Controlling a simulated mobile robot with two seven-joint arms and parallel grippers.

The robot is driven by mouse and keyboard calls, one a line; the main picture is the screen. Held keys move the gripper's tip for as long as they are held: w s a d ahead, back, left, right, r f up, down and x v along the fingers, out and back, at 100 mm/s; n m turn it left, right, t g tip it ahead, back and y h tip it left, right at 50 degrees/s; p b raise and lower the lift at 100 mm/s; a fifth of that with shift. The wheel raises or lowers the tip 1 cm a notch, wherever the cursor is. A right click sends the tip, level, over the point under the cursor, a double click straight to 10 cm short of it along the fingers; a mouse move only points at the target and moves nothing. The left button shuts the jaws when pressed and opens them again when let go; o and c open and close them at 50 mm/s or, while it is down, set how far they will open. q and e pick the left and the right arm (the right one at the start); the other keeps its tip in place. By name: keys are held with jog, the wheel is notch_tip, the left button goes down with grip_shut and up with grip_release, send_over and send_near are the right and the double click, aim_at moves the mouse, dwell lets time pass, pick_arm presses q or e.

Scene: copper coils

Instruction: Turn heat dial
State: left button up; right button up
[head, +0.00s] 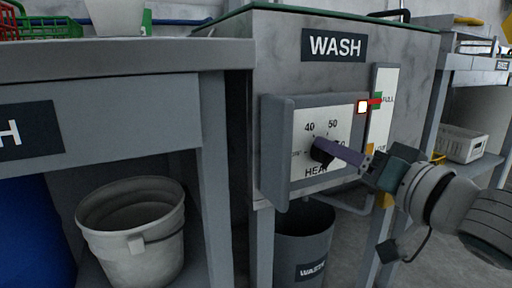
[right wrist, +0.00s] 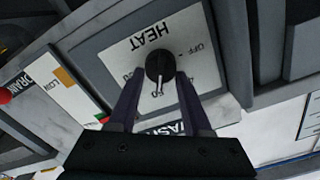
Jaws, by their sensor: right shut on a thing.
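The black heat dial (head: 318,153) sits on a white panel marked HEAT (head: 345,122) on the front of the grey WASH tank. My right gripper (head: 326,153) reaches in from the right with its two purple-grey fingers at the dial. In the right wrist view the fingertips (right wrist: 158,80) are closed on both sides of the dial (right wrist: 159,64). The dial's white pointer appears to point towards the 50 mark. The fingers partly cover the 60 mark in the head view. My left gripper is not in view.
A lit indicator (head: 362,107) and a tall level gauge (head: 381,115) are right of the panel. A grey bin (head: 303,250) stands below the tank. A white bucket (head: 130,225) stands under the left bench (head: 100,62).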

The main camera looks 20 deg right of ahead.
grip_shut()
jog(key=n+p, duration=0.1)
jog(key=n, duration=0.7)
jog(key=a+n+p, duration=0.1)
jog(key=n+p, duration=0.1)
jog(key=n, duration=0.6)
jog(key=n+p, duration=0.1)
jog(key=n, duration=0.7)
jog(key=shift+a+f, duration=0.2)
jog(key=shift+f, duration=0.2)
jog(key=o, duration=1.2)
grip_release()
jog(key=shift+s, duration=0.1)
